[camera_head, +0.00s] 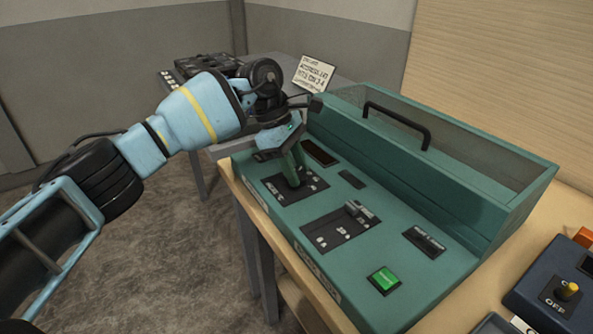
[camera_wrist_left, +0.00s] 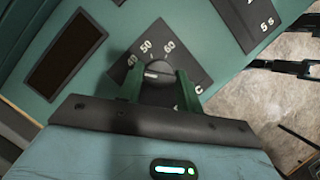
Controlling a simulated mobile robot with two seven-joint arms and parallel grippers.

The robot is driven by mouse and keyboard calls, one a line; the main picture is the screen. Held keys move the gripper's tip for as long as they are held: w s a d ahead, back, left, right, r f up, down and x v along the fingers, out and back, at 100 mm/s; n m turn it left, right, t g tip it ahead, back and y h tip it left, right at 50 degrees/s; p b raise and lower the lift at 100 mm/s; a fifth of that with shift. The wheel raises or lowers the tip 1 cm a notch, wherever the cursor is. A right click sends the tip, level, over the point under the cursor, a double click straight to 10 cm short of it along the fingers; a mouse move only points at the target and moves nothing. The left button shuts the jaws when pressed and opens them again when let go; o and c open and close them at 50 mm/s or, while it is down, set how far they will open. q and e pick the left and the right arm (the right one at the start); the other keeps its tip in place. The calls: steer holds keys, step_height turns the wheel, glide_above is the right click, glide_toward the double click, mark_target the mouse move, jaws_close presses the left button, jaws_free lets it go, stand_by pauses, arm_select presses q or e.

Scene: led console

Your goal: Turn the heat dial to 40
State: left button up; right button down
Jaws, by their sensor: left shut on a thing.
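The heat dial (camera_wrist_left: 158,90) is a dark round knob on a black plate with the numbers 40, 50 and 60 visible around it. A pale pointer mark on the knob lies toward its left side in the left wrist view, just below the 40; the exact reading is hard to tell. My left gripper (camera_wrist_left: 160,88) is shut on the dial, one green finger on each side. In the head view my left gripper (camera_head: 292,168) reaches down onto the dial's plate (camera_head: 276,194) and hides the knob. My right gripper is not in view.
The green console (camera_head: 345,268) stands on a wooden table. It bears a dark display (camera_head: 320,152), a slider panel (camera_head: 335,229), a green button (camera_head: 384,279) and a raised black handle (camera_head: 397,122). A blue switch box (camera_head: 559,290) is at the right. A sign (camera_head: 314,74) stands behind.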

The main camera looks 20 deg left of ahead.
arm_select(q)
steer(key=shift+m+g+b, duration=0.3)
steer(key=shift+m+b, duration=0.1)
steer(key=shift+m, duration=0.8)
steer(key=o, duration=0.9)
steer(key=shift+o, duration=0.4)
steer(key=shift+r, duration=0.1)
